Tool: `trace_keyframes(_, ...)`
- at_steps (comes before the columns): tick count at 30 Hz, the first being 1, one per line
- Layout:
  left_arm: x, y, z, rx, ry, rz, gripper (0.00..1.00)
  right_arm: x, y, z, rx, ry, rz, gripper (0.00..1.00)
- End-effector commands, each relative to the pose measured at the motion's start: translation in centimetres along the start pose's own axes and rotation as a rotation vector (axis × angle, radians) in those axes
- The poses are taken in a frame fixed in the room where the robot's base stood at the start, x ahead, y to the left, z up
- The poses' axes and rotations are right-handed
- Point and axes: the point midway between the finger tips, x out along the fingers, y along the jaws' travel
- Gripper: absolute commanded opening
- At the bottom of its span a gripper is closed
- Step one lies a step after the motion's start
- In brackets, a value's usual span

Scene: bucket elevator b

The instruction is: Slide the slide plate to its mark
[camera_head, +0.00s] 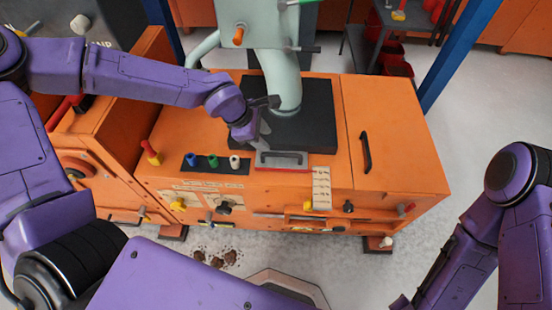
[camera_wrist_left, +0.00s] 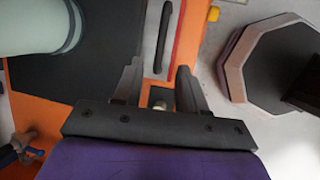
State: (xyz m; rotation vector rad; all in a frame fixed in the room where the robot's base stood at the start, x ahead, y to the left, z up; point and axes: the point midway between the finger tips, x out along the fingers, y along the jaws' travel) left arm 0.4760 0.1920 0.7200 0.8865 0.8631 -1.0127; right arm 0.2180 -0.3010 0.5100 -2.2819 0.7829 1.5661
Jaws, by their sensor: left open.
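The slide plate (camera_head: 282,153) appears to be the small grey plate with a dark bar handle and a red front edge, at the front of the dark square on the orange machine. In the left wrist view the plate (camera_wrist_left: 151,45) and its dark handle (camera_wrist_left: 163,38) lie beyond my fingertips, in line with the gap between them. My left gripper (camera_head: 265,138) is open and empty, just behind and left of the plate. It also shows in the left wrist view (camera_wrist_left: 159,70). I cannot make out the mark. My right gripper is out of view.
A pale green pipe (camera_head: 284,85) rises from the dark square (camera_head: 318,125) beside my left gripper. A panel of coloured knobs (camera_head: 214,163) lies left of the plate. A paper tag (camera_head: 321,187) hangs at right. A black handle (camera_head: 365,152) stands on the orange cover.

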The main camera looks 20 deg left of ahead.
Motion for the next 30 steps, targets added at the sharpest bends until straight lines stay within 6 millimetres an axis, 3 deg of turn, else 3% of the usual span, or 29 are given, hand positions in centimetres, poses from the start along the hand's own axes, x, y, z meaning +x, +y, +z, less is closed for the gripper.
trace_keyframes(6, 5.0, -0.4, -0.3, 0.003, 0.008, -0.008, 0.41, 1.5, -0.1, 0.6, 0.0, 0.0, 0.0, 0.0)
trace_keyframes(12, 8.8, -0.3, -0.2, 0.003, 0.009, -0.007, 0.41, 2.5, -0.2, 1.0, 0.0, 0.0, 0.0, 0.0)
trace_keyframes(16, 9.8, -0.3, -0.2, 0.001, 0.008, -0.007, 0.41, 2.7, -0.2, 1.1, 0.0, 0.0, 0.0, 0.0)
trace_keyframes(24, 9.9, -0.3, -0.2, 0.0, 0.007, -0.006, 0.41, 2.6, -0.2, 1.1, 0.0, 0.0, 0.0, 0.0)
trace_keyframes(28, 9.8, -0.3, -0.2, 0.0, 0.008, -0.007, 0.0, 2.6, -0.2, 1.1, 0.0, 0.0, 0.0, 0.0)
trace_keyframes(30, 9.8, -0.3, -0.2, 0.0, 0.008, -0.007, 0.0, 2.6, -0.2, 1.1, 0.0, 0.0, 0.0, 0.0)
